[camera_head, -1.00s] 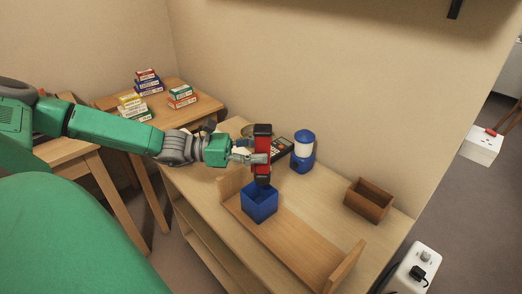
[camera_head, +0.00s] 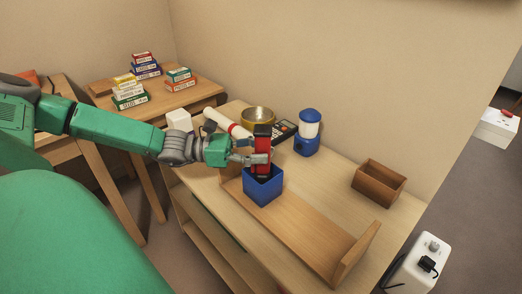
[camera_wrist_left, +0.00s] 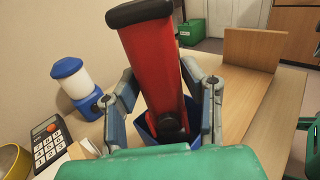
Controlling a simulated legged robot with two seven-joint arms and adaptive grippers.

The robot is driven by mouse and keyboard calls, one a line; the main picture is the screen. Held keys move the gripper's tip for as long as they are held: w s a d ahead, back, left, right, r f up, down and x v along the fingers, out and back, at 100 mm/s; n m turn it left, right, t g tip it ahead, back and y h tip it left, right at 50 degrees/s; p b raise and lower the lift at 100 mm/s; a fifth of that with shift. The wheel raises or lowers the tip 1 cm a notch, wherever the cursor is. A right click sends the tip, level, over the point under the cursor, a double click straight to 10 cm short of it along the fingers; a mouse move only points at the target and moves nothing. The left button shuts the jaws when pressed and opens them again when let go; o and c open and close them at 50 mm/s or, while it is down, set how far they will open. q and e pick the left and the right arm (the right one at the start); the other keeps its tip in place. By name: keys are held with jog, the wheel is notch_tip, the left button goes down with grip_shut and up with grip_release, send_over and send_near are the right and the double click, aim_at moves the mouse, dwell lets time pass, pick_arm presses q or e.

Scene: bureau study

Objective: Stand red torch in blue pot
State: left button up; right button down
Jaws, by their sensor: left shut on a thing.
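The red torch (camera_head: 262,143), with black ends, stands about upright with its lower end inside the mouth of the blue pot (camera_head: 264,190). Whether its base touches the pot's floor is hidden. My left gripper (camera_head: 260,158) is shut on the torch just above the pot's rim. In the left wrist view the torch (camera_wrist_left: 152,70) rises between the two fingers (camera_wrist_left: 165,110), and part of the blue pot (camera_wrist_left: 192,115) shows behind it. My right gripper is not in view.
A blue and white lantern (camera_head: 307,133), a calculator (camera_head: 285,130), a brass bowl (camera_head: 258,117) and a rolled paper (camera_head: 225,122) stand behind the pot. An open wooden box (camera_head: 378,183) is at the right. Stacked small boxes (camera_head: 145,65) are on the far table.

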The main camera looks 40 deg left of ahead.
pick_arm(q)
jog(key=shift+f, duration=0.35)
jog(key=shift+d, duration=0.35)
jog(key=o, duration=1.4)
jog(key=shift+a, duration=0.15)
jog(key=shift+a, duration=0.15)
jog(key=v, duration=1.2)
jog(key=shift+f, duration=0.1)
